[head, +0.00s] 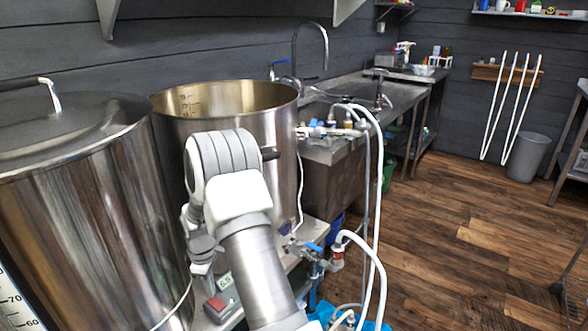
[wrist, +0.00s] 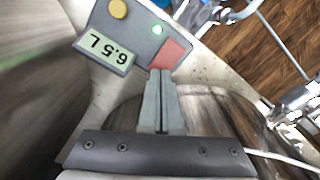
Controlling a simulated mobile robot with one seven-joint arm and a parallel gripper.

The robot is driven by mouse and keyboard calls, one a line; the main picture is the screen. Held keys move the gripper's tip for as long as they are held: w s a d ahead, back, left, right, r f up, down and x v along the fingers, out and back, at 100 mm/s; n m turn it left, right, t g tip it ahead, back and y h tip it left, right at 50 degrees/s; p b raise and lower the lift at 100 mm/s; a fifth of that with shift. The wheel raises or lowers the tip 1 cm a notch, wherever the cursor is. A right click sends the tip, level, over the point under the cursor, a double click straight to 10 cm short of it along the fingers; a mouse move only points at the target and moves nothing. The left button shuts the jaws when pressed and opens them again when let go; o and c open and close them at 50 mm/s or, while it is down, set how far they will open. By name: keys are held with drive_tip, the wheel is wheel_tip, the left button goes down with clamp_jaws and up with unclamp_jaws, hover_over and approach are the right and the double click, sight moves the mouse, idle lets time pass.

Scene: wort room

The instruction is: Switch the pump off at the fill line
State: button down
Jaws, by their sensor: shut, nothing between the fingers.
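The grey pump control box (wrist: 118,45) fills the upper left of the wrist view. In the head view the box (head: 220,301) shows low beside my arm. The open steel kettle (head: 285,125) has level marks (head: 188,103) on its inner wall; its liquid surface is not visible.
A lidded steel kettle (head: 90,200) stands close on the left. White hoses (head: 376,200) and a valve with a blue handle (head: 312,248) are right of my arm. A sink bench (head: 400,95) runs along the wall.

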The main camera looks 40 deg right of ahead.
drive_tip(key=shift+f+b, duration=0.3)
drive_tip(key=shift+f, duration=0.1)
drive_tip(key=shift+f+b, duration=0.3)
drive_tip(key=shift+f, duration=0.25)
drive_tip(key=shift+r+p, duration=2.25)
drive_tip(key=shift+r, duration=0.85)
